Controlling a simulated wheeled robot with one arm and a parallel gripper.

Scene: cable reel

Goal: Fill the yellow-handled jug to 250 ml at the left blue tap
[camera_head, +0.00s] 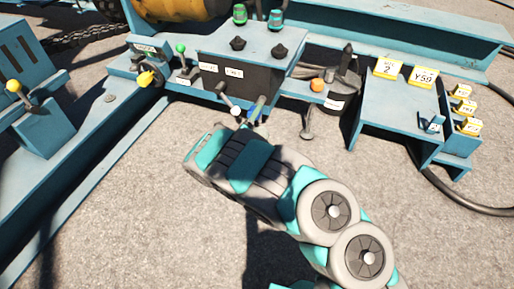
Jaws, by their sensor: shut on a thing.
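No yellow-handled jug and no blue tap can be made out in the head view. My arm reaches in from the bottom right and ends in front of the blue machine. The jaws of my gripper cannot be made out; the arm's grey and teal housing may hide them. What they hold does not show.
A blue control box (245,48) with levers and knobs stands at the top centre. A blue stand (400,112) with yellow number tags is at right. A black hose (470,206) lies at far right. The grey ground in front is clear.

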